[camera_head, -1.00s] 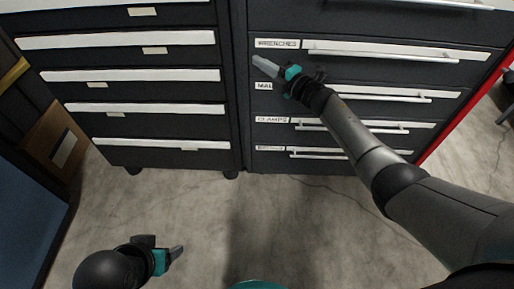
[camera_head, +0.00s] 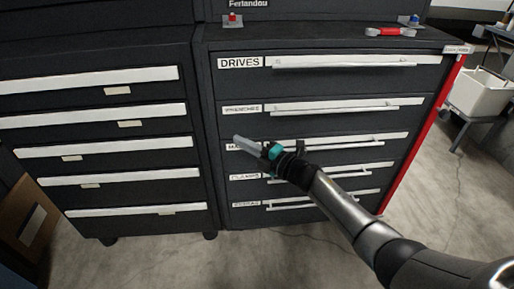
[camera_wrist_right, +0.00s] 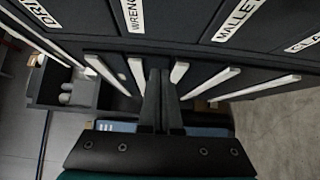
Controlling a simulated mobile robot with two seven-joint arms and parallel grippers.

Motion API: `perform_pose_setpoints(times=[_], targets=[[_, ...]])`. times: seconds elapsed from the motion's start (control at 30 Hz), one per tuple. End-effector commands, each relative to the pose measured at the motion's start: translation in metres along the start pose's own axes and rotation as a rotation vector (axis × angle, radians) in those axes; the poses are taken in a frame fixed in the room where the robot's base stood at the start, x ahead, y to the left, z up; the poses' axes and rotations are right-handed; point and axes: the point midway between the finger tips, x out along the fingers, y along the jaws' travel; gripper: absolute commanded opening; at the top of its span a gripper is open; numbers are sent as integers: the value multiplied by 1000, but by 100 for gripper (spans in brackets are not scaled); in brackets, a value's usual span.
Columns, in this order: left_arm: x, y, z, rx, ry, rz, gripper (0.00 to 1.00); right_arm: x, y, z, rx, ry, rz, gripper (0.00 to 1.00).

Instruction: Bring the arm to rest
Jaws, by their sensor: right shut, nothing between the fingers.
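My right gripper (camera_head: 242,142) is in front of the labelled drawer cabinet (camera_head: 207,130). It overlaps the label end of the third drawer down in the head view, and I cannot tell how far off the drawer front it is. Its fingers also show in the right wrist view (camera_wrist_right: 161,98), close together and with nothing between them. My right arm reaches in from the lower right. My left gripper is out of view.
The cabinet's drawers look shut, with long pale handles, including the DRIVES drawer (camera_head: 350,62). A red wrench (camera_head: 390,32) lies on the cabinet top. A second drawer cabinet (camera_head: 100,135) stands to the left. A light bin (camera_head: 478,95) stands at right. Bare floor lies in front.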

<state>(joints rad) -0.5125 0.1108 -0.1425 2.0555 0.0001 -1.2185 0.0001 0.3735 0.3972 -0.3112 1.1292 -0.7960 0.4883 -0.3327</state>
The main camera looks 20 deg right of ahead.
Motion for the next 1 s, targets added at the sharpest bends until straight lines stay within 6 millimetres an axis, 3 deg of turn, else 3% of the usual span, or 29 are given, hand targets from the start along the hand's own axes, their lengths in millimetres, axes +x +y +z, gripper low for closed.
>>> perform_pose_setpoints(times=[0.3, 0.67, 0.77, 0.83, 1.0], targets=[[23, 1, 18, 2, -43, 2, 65, -42, 0, 0, 0, 0, -2, 0], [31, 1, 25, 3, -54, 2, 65, -54, -5, 0, 21, -12, -9, 0], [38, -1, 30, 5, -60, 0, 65, -62, -23, 4, 105, -65, -42, 0], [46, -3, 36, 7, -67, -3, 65, -73, -46, 8, 208, -132, -83, 0], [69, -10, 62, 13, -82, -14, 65, -125, -127, 7, 531, -367, -224, 0]])
